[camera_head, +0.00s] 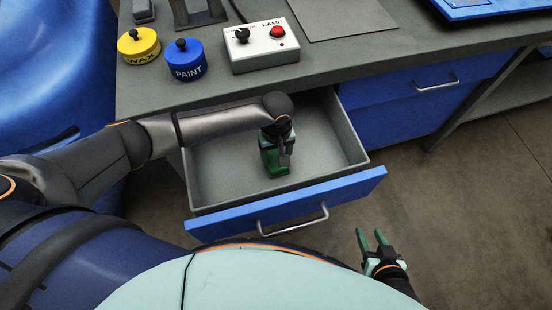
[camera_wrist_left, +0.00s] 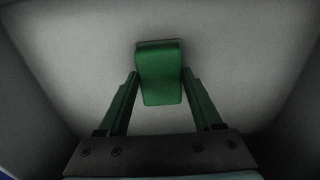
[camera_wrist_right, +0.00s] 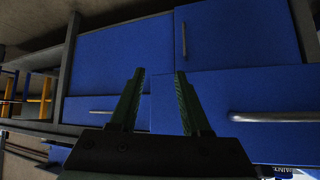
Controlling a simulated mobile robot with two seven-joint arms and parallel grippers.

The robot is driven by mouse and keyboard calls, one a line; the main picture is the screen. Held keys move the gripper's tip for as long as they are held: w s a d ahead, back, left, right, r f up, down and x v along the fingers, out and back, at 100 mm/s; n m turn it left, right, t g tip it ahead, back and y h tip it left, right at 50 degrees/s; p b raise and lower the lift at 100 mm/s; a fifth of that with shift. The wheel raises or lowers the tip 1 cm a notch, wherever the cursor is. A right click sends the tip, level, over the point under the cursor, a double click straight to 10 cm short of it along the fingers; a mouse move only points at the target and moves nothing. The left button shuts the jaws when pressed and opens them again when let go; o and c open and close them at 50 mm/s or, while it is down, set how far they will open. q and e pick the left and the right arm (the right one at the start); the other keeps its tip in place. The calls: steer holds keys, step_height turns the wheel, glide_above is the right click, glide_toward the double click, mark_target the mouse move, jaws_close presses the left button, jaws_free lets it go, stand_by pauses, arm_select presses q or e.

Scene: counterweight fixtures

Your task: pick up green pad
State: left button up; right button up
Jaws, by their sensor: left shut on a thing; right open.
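The green pad (camera_wrist_left: 160,75) is a small green block inside the open drawer. In the left wrist view it sits between the fingertips of my left gripper (camera_wrist_left: 159,85), which is shut on it. In the head view my left gripper (camera_head: 278,155) reaches down into the drawer, and the pad (camera_head: 277,170) is partly hidden by the fingers. I cannot tell whether the pad touches the drawer floor. My right gripper (camera_head: 374,243) is open and empty, out in front of the drawer to the right. Its fingers also show apart in the right wrist view (camera_wrist_right: 160,85).
The open drawer (camera_head: 345,145) has grey walls and a blue front with a handle. On the bench above stand a yellow wax tin (camera_head: 138,48), a blue paint tin (camera_head: 186,62) and a lamp switch box (camera_head: 263,50). Closed blue drawers (camera_head: 415,95) are at the right.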

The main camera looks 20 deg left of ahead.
mark_target(276, 159)
arm_select(q)
steer(key=shift+c, duration=1.3)
step_height(276, 159, up, 10)
steer(key=p, duration=0.2)
